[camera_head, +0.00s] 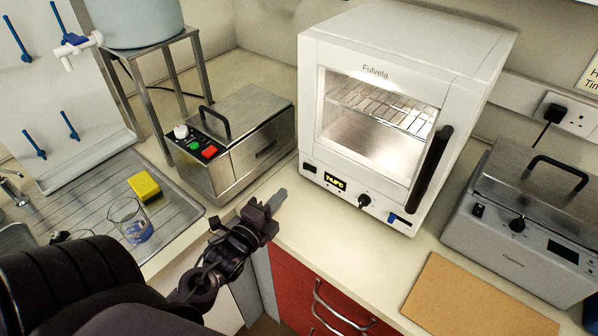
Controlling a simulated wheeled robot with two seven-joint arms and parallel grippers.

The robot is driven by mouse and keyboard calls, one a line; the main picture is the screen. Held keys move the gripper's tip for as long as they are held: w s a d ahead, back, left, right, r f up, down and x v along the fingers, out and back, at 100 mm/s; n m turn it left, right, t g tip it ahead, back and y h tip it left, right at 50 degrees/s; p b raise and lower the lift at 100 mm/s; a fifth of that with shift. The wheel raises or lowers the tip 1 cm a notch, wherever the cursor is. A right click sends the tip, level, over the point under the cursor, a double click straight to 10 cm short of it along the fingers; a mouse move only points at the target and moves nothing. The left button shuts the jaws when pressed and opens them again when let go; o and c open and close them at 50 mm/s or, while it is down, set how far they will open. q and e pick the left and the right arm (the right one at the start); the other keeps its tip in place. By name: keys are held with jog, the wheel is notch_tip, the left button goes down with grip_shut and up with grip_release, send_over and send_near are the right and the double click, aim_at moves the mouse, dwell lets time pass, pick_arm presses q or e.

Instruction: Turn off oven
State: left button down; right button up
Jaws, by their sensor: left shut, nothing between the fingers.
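The white oven (467,58) stands on the counter at the centre right, its glass door closed and its inside lit, with wire racks showing. A black handle (430,170) runs down the door's right side. My left gripper (279,199) is shut and empty, over the counter's front edge, left of and below the oven panel, apart from it. My right gripper is not in view.
A steel box (262,130) with red and green buttons stands left of the oven. A grey lidded bath (512,222) and a brown board (470,300) are on the right. A sink drainer with a beaker (130,220) and yellow sponge (145,186) lies left. Red drawers (296,288) are below.

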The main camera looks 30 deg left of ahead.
aim_at(305, 168)
pick_arm(q)
jog(key=w+p, duration=0.2)
jog(key=w, duration=0.7)
jog(key=shift+w+a, duration=0.1)
jog(key=shift+a, duration=0.1)
